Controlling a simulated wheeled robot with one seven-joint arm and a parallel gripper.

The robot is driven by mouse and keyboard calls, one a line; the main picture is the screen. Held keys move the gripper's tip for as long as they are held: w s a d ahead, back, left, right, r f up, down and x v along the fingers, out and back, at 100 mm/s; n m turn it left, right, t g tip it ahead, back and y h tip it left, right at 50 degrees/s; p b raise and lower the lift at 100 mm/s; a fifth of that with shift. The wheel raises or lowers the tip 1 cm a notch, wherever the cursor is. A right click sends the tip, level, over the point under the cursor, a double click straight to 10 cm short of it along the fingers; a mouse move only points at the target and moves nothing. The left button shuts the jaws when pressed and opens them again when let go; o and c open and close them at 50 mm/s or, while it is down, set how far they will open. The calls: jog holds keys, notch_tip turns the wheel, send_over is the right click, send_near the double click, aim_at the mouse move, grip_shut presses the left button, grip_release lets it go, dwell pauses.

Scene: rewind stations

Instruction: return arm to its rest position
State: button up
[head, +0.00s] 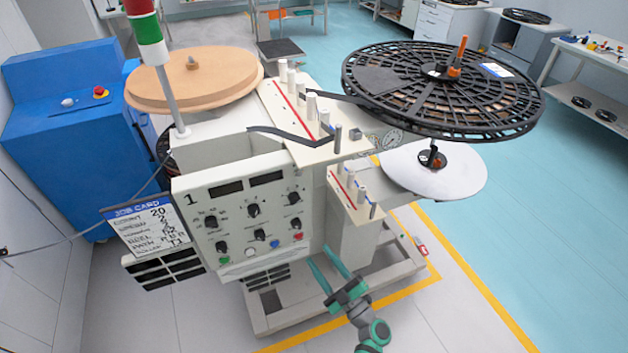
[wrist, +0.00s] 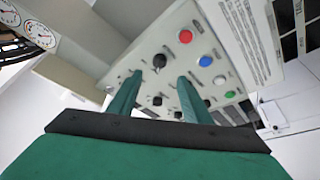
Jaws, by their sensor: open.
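My gripper (head: 327,272) has green fingers and is open and empty. In the head view it is low in the picture, in front of the rewind station's lower frame and below the control panel (head: 245,222). In the wrist view my gripper (wrist: 158,92) has its two fingers apart, with the control panel (wrist: 228,75) beyond them. The panel's black knobs and its red, blue and green buttons show there. Nothing is held between the fingers. I cannot tell the exact gap between fingertips and panel.
A large black reel (head: 400,85) overhangs the station's right side, above a white disc (head: 455,175). A job card (head: 150,228) hangs left of the panel. A blue cabinet (head: 60,130) stands at left. Yellow floor tape (head: 480,285) edges the station; the floor at right is clear.

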jog(key=s+a+r+m+g+h, duration=0.1)
jog(key=s+m+h, duration=0.3)
jog(key=s, duration=0.9)
jog(key=s+a+r+m+g+h, duration=0.1)
jog(key=s+a+r+m+h, duration=0.2)
jog(key=s, duration=1)
jog(key=s+a+r+m+h, duration=0.2)
jog(key=s+r+m+h, duration=0.2)
jog(key=s+m, duration=0.4)
jog(key=s, duration=0.5)
jog(key=shift+s+r+g+h, duration=0.2)
jog(key=shift+g+h, duration=0.1)
jog(key=shift+g, duration=0.1)
jog(key=shift+a, duration=0.1)
